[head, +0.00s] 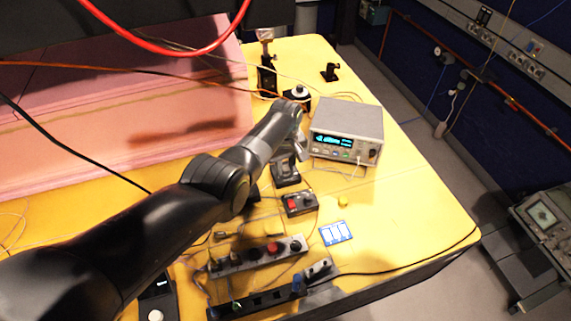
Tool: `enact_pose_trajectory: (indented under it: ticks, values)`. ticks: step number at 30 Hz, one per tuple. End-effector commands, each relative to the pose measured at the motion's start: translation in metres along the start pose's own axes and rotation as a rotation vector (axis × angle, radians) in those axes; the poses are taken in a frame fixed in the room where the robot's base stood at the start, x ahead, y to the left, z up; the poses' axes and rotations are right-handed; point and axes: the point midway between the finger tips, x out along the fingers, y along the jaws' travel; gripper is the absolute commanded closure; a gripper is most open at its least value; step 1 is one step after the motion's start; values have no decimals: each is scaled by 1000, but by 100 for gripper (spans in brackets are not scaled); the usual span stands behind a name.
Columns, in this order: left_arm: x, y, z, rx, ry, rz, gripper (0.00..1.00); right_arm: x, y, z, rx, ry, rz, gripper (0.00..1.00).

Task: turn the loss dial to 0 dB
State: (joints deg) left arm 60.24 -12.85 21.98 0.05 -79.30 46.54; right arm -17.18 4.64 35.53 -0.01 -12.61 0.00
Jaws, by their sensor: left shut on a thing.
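My left arm comes in from the lower left. Its gripper (300,150) points down just left of the grey bench instrument and is shut on a small part there, which I take to be the loss dial. The dial's face and scale are hidden by the gripper and wrist, so its setting cannot be read. A dark stand or mount (286,174) shows directly below the gripper. My right gripper is not in view.
The grey instrument (346,130) with a lit display stands close right of the gripper. A small box with a red button (300,204), a strip of knobs (257,255), a blue-white card (335,233) and loose cables lie nearer. A pink foam wall (130,100) stands at left.

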Motion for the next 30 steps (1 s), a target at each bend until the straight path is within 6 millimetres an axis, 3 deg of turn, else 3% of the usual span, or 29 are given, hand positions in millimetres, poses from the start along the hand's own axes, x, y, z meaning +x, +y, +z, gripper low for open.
enact_pose_trajectory:
  ticks: [2, 3, 8, 19, 30]
  values:
    - [-3, 1, -2, 0, 8, 4, 98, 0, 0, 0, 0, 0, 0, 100]
    - [-3, 1, -2, 0, 8, 4, 73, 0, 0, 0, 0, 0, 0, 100]
    - [-2, 1, -2, 0, 5, 3, 53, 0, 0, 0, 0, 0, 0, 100]
    - [-6, 1, -1, 1, 3, 3, 53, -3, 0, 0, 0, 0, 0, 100]
    - [-53, 1, -1, 1, 4, 4, 53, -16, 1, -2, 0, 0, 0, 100]
